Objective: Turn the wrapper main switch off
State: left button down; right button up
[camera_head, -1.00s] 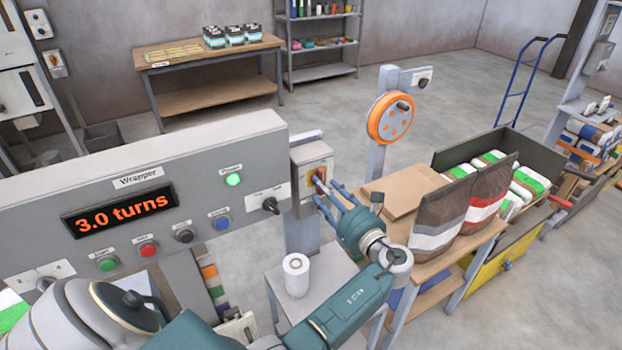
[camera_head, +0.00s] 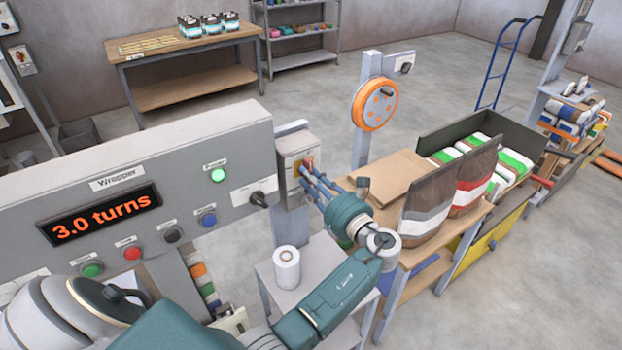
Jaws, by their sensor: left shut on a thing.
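The wrapper main switch, a red and yellow rotary handle (camera_head: 307,161), sits on a small grey box (camera_head: 290,150) at the right end of the wrapper panel (camera_head: 160,155). My left gripper (camera_head: 308,171) is at the handle, with its blue-grey fingers shut on it. The fingers partly cover the handle, so its exact angle cannot be read. The panel display (camera_head: 98,213) reads "3.0 turns" in orange, and the green lamp (camera_head: 218,175) is lit. My right gripper is not in view.
A wooden table (camera_head: 400,180) with brown bags is to the right of the gripper. Open floor lies at the back.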

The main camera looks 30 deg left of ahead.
pick_arm(q)
jog(key=shift+w+d+n+b, duration=0.1)
jog(key=shift+w+n+b, duration=0.05)
jog(key=shift+n+b, duration=2.8)
jog(key=shift+w+n+b, duration=0.2)
jog(key=shift+n+b, duration=2.5)
jog(key=shift+n, duration=0.35)
jog(key=shift+w+d+n+b, duration=0.1)
jog(key=shift+w+n+b, duration=0.05)
jog(key=shift+n+b, duration=2.8)
jog(key=shift+r, duration=0.15)
jog(key=c, duration=1.5)
grip_release()
jog(key=shift+c, duration=0.2)
jog(key=shift+o, duration=0.5)
jog(key=shift+a+f, duration=0.15)
jog(key=shift+f, duration=0.05)
